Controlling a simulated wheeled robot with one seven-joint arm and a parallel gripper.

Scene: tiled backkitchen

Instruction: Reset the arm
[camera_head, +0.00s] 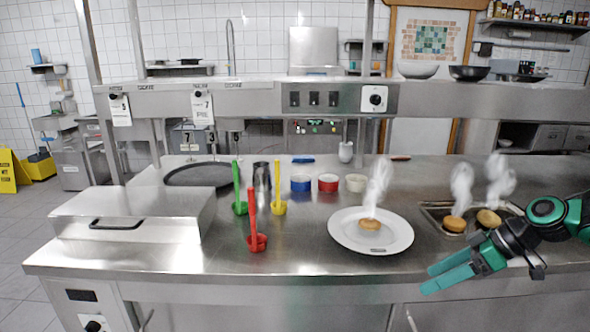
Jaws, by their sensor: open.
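My gripper (448,275) is at the lower right of the head view, with green fingers pointing left. It is open, and I see nothing between the fingers. It is near the counter's front edge, to the lower right of the white plate (345,236). My arm comes in from the right edge. A round browned bun-like piece (370,224) lies on the plate and steams. Two similar pieces, one at the left (454,224) and one at the right (488,218), steam in a metal tray (432,211), partly hidden behind my arm.
On the steel counter (320,262) stand green (239,208), red (257,242) and yellow (279,208) ladle-like tools, and blue (300,184), red (328,183) and cream (356,183) tubs. A lidded steel box (135,205) is at left. A raised shelf (250,98) spans the back.

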